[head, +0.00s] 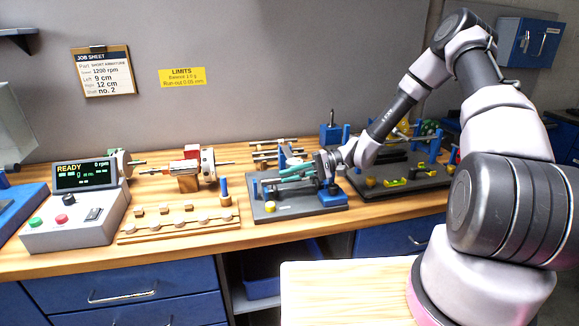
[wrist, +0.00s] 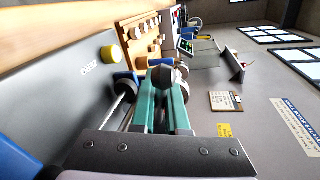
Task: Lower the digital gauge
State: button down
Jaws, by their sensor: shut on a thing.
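The grey plate (head: 302,209) of a measuring stand lies on the bench right of centre, with a yellow button (head: 270,206). In the wrist view the yellow button (wrist: 111,56) has the word ZERO beside it. My gripper (head: 282,177) reaches in from the right, low over this plate, its teal fingers pointing left. In the wrist view my gripper (wrist: 164,88) is shut on a dark round knob (wrist: 167,73) at its fingertips. A metal rod (wrist: 119,102) runs beside the fingers. I cannot make out the digital gauge's display; my fingers and arm hide part of the stand.
A wooden rack (head: 178,229) with several small pieces and a control box (head: 75,221) reading READY stand to the left. A red-and-metal rotor (head: 184,166) lies behind the rack. A dark tray (head: 405,190) with coloured parts is close on the right.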

jog(key=shift+f, duration=0.45)
jog(key=c, duration=0.9)
grip_release()
jog(key=v, duration=1)
jog(key=shift+d, duration=0.4)
